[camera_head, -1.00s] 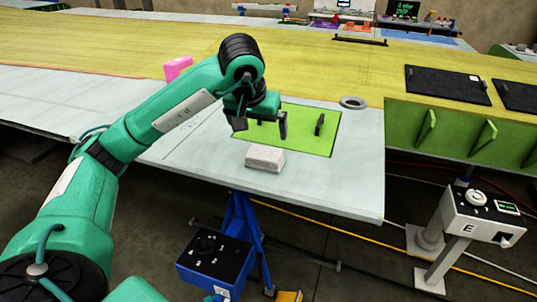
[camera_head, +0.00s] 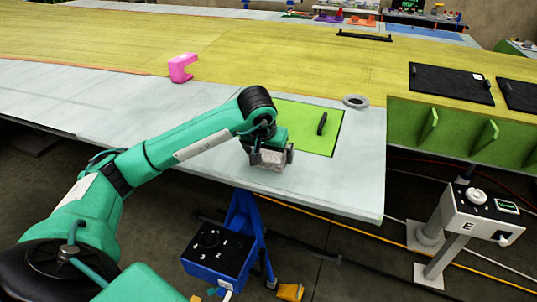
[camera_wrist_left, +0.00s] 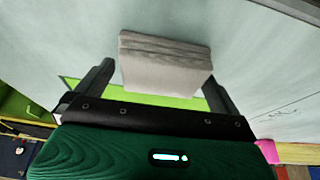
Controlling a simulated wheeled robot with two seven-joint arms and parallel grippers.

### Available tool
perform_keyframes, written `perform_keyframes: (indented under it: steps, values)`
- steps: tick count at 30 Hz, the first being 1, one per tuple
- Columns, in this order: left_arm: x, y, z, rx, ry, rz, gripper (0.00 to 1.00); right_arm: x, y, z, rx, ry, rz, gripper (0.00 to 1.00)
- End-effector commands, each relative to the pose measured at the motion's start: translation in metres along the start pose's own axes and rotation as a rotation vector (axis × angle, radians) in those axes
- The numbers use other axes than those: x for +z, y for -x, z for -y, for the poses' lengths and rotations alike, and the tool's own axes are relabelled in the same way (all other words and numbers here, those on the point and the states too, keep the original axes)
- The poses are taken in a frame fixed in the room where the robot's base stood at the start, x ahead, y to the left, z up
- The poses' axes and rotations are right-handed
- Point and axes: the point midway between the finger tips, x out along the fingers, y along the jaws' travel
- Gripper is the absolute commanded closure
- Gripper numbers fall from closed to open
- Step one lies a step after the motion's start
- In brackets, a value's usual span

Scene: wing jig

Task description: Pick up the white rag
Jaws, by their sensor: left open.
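The white rag (camera_head: 270,163) is a folded pale block on the grey-white panel near its front edge. It also shows in the left wrist view (camera_wrist_left: 165,65), with visible fold layers. My left gripper (camera_head: 271,158) is open and directly over the rag, one finger on either side of it. In the left wrist view the two fingers of my left gripper (camera_wrist_left: 158,85) stand apart, with the rag between and slightly beyond them. In the head view the gripper hides part of the rag. My right gripper is in neither view.
A green panel (camera_head: 295,117) with a black handle (camera_head: 322,124) lies just behind the rag. A grey ring (camera_head: 355,101) and a pink bracket (camera_head: 182,68) lie farther back. A blue control box (camera_head: 217,254) stands below the front edge. Panel to the rag's right is clear.

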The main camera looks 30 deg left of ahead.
Motion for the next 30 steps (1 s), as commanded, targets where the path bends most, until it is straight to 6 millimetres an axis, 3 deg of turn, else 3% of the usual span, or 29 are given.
perform_keyframes:
  steps: [10, 15, 30]
  values:
    - [0.0, -0.006, 0.0, 0.0, 0.0, -0.001, 0.02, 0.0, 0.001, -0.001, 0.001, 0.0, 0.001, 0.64]
    - [0.0, -0.006, 0.0, 0.0, 0.0, -0.001, 0.32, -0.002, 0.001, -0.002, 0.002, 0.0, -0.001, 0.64]
    - [-0.005, 0.004, 0.0, 0.001, 0.001, -0.003, 0.32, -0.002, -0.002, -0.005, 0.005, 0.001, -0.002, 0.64]
